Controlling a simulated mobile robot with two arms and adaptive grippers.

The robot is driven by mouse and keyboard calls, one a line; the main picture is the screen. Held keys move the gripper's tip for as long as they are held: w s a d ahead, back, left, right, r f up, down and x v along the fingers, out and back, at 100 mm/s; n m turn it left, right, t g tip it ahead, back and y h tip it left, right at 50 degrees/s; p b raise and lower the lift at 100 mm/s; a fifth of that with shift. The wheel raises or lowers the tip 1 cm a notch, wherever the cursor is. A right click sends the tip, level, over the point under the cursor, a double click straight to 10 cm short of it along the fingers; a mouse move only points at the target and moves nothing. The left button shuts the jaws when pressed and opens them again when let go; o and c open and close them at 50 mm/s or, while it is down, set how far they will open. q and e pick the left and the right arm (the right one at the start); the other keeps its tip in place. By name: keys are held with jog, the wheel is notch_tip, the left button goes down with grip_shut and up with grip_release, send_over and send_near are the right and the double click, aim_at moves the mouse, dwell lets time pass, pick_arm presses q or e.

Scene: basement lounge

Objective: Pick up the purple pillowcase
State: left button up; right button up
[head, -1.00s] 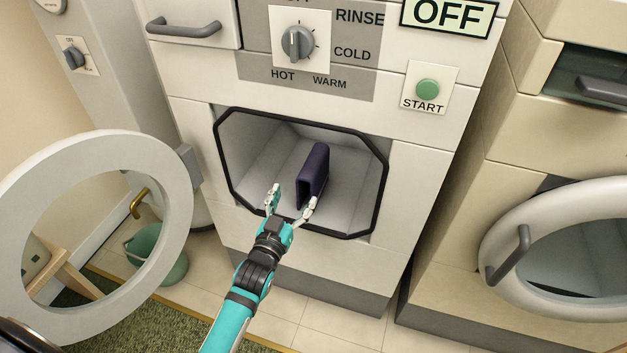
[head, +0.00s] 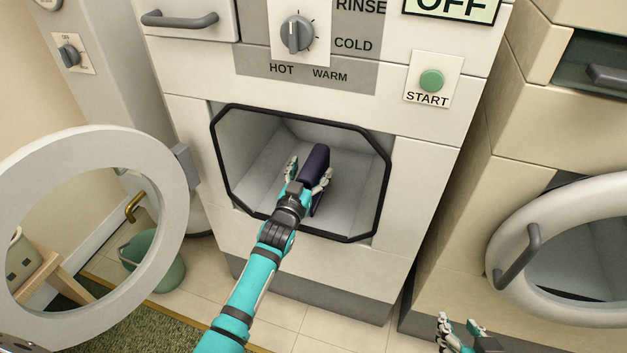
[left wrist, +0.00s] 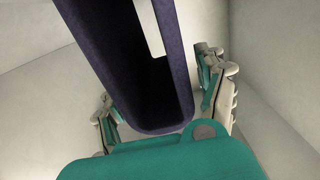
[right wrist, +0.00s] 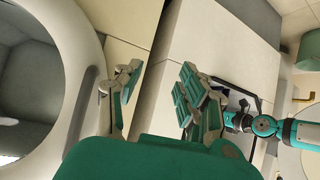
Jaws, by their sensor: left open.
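The purple pillowcase (head: 315,163) stands folded and upright on the floor of the open washer drum (head: 355,200). My left gripper (head: 308,174) is inside the drum opening, with its fingers open on either side of the pillowcase's near end. In the left wrist view the pillowcase (left wrist: 160,95) lies between the two spread fingers (left wrist: 165,100), with small gaps at the sides. My right gripper (head: 458,328) shows at the bottom right of the head view, outside the washer. In the right wrist view its fingers (right wrist: 160,95) are spread apart with nothing between them.
The round washer door (head: 95,235) hangs open at the left. A second machine with a round door (head: 500,260) stands at the right. A green bucket (head: 158,262) sits on the floor at the left. The black-rimmed opening surrounds my left arm.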

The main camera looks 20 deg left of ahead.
pick_arm(q)
jog(key=shift+w, duration=0.5)
jog(key=shift+c, duration=0.3)
jog(key=c, duration=1.3)
jog(key=shift+o, duration=0.2)
jog(key=shift+r, duration=0.1)
